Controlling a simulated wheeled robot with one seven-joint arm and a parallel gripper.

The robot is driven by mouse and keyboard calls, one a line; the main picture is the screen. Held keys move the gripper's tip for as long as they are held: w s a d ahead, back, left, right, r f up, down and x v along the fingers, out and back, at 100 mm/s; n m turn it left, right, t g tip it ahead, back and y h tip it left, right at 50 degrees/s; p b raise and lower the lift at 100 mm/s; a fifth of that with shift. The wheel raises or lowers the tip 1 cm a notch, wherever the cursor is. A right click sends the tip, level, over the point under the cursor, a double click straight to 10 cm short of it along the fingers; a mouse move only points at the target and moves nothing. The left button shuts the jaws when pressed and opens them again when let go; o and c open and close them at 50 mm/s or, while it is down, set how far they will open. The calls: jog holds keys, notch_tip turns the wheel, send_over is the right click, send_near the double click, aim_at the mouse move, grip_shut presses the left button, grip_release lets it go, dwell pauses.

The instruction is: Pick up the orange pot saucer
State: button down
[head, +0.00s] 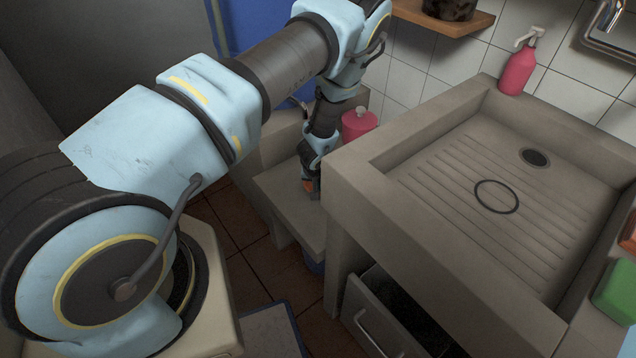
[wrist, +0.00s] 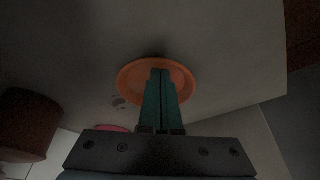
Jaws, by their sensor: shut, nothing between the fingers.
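The orange pot saucer (wrist: 130,84) is a round, shallow dish on a grey surface in the wrist view. My gripper (wrist: 161,76) points at it, with its two teal fingers together over the saucer's middle and near edge. The fingers are shut and hold nothing; they hide part of the saucer. I cannot tell whether the fingertips touch it. In the head view my gripper (head: 311,180) reaches down to the low grey ledge (head: 285,197) left of the sink.
A pink-red lidded container (head: 359,124) stands just behind my gripper. The stone sink (head: 350,172) rises close on the right, with a dark ring (head: 496,196) inside. A drawer (head: 385,325) stands open below it. A pink pump bottle (head: 518,66) stands at the back.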

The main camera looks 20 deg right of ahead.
jog(key=s+a, duration=0.1)
jog(key=s, duration=0.1)
jog(key=s+a, duration=0.1)
jog(key=s, duration=0.1)
jog(key=s+a, duration=0.1)
jog(key=s, duration=0.1)
jog(key=shift+s+a, duration=0.2)
jog(key=shift+a, duration=0.1)
